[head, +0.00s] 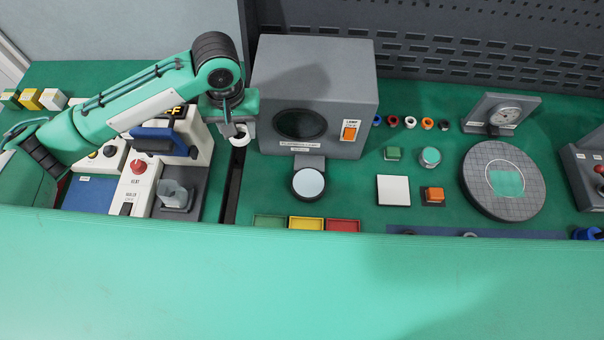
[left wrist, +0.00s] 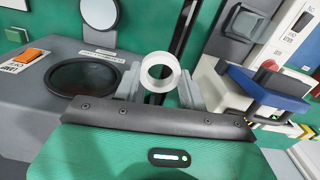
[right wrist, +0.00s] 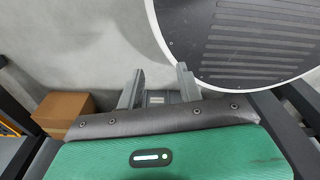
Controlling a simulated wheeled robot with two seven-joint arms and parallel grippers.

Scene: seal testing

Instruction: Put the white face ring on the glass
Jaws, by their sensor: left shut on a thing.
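My left gripper (head: 238,128) is shut on a white face ring (head: 240,138) and holds it up at the left of the grey lamp box. In the left wrist view the ring (left wrist: 160,87) sits between the two fingertips (left wrist: 160,82), its hole facing the camera. A round pale glass disc (head: 308,184) with a dark rim lies in front of the lamp box, right of and nearer than the ring. It also shows at the top of the left wrist view (left wrist: 99,12). My right gripper (right wrist: 158,86) is open and empty over grey floor.
The lamp box (head: 350,85) has a dark oval window and an orange switch. A row of small coloured rings (head: 410,122) lies to its right. A white square plate (head: 393,190) and a round gridded plate (head: 470,185) lie farther right. Green, yellow and red trays (head: 306,222) line the front edge.

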